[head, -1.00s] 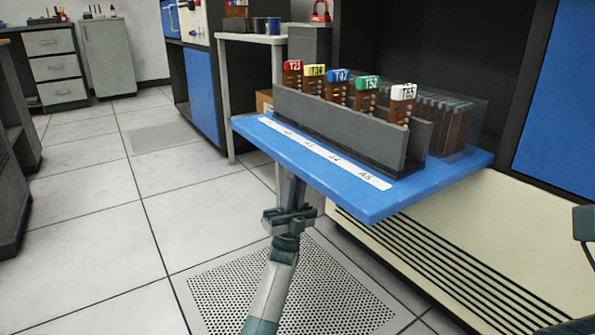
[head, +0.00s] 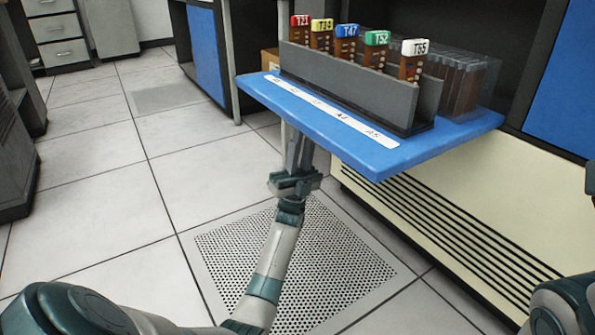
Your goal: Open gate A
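No part that I can make out as gate A shows in the head view. A blue shelf (head: 385,162) has a white label strip (head: 335,113) along its front, with small marks that are mostly hard to read. On it stands a grey card rack (head: 350,95) holding several brown cards with coloured tops, from a red-topped card (head: 300,28) to a white-topped card (head: 412,60). My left gripper (head: 300,148) points up beside the shelf's front edge, its tips overlapping the edge in the picture. Whether it touches, or is open, is unclear. My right gripper is out of view.
A clear bin of dark cards (head: 465,80) stands at the shelf's right end. Below the shelf is a cream vented panel (head: 450,225). A blue cabinet panel (head: 563,100) rises at right. The tiled floor (head: 110,215) at left is clear.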

